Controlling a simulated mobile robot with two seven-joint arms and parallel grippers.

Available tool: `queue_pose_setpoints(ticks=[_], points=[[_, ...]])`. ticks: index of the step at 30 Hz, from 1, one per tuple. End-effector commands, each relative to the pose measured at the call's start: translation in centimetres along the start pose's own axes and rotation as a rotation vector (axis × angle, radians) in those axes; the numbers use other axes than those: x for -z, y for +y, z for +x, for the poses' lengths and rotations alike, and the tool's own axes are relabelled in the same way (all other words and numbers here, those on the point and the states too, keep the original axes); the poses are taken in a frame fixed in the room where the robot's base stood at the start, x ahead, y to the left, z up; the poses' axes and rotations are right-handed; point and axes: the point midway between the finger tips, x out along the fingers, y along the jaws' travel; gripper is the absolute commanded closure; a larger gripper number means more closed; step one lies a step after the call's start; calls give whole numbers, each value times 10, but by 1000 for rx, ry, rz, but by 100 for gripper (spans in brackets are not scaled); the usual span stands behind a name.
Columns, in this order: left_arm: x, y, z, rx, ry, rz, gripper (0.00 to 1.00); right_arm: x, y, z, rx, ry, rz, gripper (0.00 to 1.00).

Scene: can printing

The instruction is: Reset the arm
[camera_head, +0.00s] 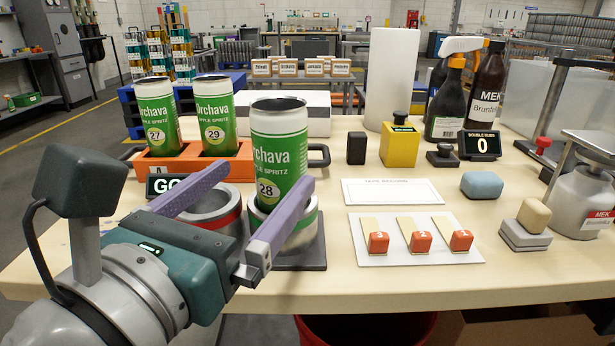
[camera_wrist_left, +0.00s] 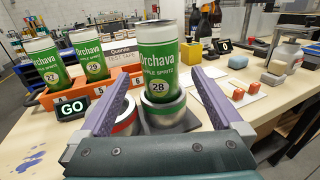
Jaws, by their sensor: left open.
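My left gripper (camera_head: 252,198) is open, its two purple fingers spread apart with nothing between their tips that they touch. It also shows in the left wrist view (camera_wrist_left: 152,98), fingers either side of the can. Green and white can 28 (camera_head: 279,150) stands upright in a metal ring holder (camera_head: 299,230) with a green band, just beyond the fingers. Cans 27 (camera_head: 158,118) and 29 (camera_head: 216,115) stand in an orange tray (camera_head: 183,170) at the left. A second ring holder (camera_head: 216,205) with a red band is partly hidden behind a finger. My right gripper is not in view.
A GO sign (camera_head: 165,185) stands before the orange tray. A white card (camera_head: 415,240) carries several red-orange blocks. A yellow block (camera_head: 399,147), a black block (camera_head: 356,148), a paper roll (camera_head: 391,80) and bottles stand behind. A metal can (camera_head: 583,200) is at the right.

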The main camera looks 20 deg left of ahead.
Motion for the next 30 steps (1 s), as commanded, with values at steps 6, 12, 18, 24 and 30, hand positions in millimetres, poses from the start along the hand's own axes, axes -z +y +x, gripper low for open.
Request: queue_pose_setpoints(ticks=[6,12,18,24,30], points=[[2,0,-27,0,1,-1,0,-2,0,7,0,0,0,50],[-39,-19,-36,95,-84,214,0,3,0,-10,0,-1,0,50],[-103,-96,-68,463,-324,1089,0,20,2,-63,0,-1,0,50],[-62,-101,-120,972,-387,2007,0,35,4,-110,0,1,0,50],[-35,-18,-171,1566,-218,2511,0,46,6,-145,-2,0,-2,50]])
